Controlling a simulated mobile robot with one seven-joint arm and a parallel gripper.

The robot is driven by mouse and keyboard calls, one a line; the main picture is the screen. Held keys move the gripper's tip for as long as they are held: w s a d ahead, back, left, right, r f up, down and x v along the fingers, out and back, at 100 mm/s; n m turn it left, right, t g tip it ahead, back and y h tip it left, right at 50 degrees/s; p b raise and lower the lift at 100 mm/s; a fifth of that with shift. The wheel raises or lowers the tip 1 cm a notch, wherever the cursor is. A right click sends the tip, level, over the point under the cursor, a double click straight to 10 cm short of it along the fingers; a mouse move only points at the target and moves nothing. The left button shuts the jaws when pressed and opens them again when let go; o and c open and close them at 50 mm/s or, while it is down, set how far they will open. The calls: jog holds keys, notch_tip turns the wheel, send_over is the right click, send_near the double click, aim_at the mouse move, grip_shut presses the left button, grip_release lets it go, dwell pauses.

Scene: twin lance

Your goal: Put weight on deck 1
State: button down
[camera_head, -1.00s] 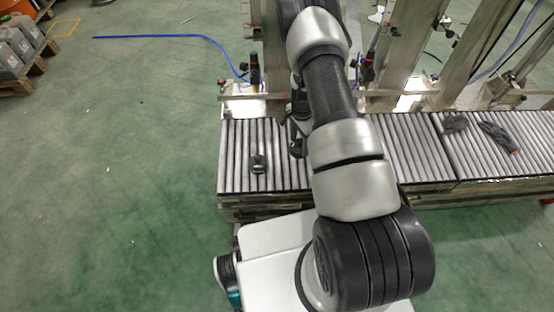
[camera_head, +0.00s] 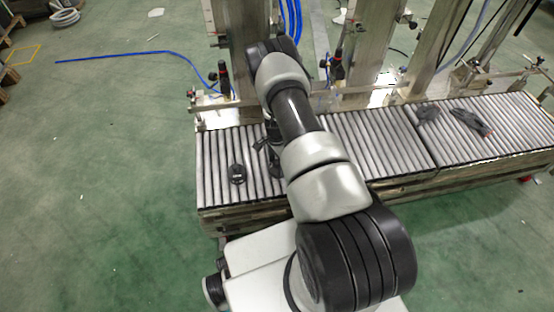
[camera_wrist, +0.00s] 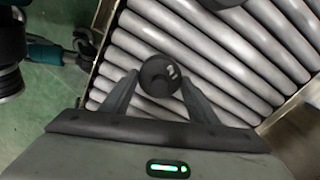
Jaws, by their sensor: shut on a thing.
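My gripper (camera_wrist: 160,95) is shut on a dark round weight (camera_wrist: 160,76) with a pale mark on its top. Its two fingers stand on either side of the weight, above grey rollers. In the head view my gripper (camera_head: 272,158) is mostly hidden behind my arm, over the left roller deck (camera_head: 218,150). The weight cannot be made out there. The right roller deck (camera_head: 510,120) adjoins it. No label shows which is deck 1. I cannot tell whether the held weight touches the rollers.
A small dark object (camera_head: 237,173) lies on the left rollers, left of my gripper. Dark gloves or similar items (camera_head: 470,121) lie on the right deck. Metal uprights (camera_head: 365,50) stand behind the decks.

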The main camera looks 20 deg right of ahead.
jog(key=shift+w, duration=0.15)
jog(key=c, duration=0.7)
grip_release()
